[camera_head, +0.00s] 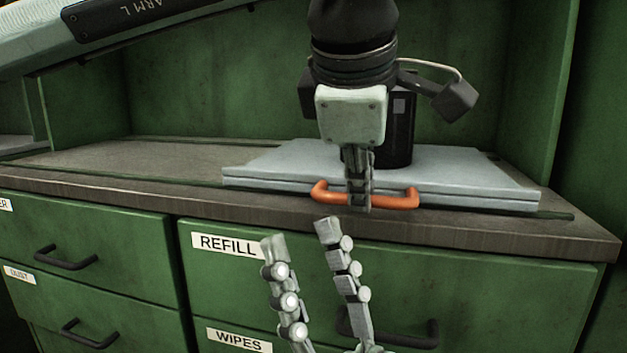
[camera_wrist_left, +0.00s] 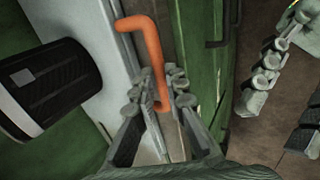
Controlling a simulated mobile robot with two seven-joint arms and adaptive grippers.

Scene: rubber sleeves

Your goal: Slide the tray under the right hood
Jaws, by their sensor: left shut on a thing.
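The tray (camera_head: 245,173) is a flat light-grey slab lying on the counter, with an orange handle (camera_head: 400,201) along its front edge. My left gripper (camera_head: 358,202) points down from above and is shut on the middle of that handle. The handle (camera_wrist_left: 142,28) also shows between its fingers in the left wrist view. My right gripper (camera_head: 298,237) is empty and open, in front of the drawers and below the counter edge, apart from the tray. I cannot clearly make out the right hood; green panels enclose the space around the tray.
A black cylinder (camera_head: 398,135) appears to stand on the tray behind my left gripper. The counter (camera_head: 130,160) is bare left of the tray. A green upright panel (camera_head: 535,95) stands at the right. Drawers with dark handles and a REFILL label (camera_head: 226,245) lie below.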

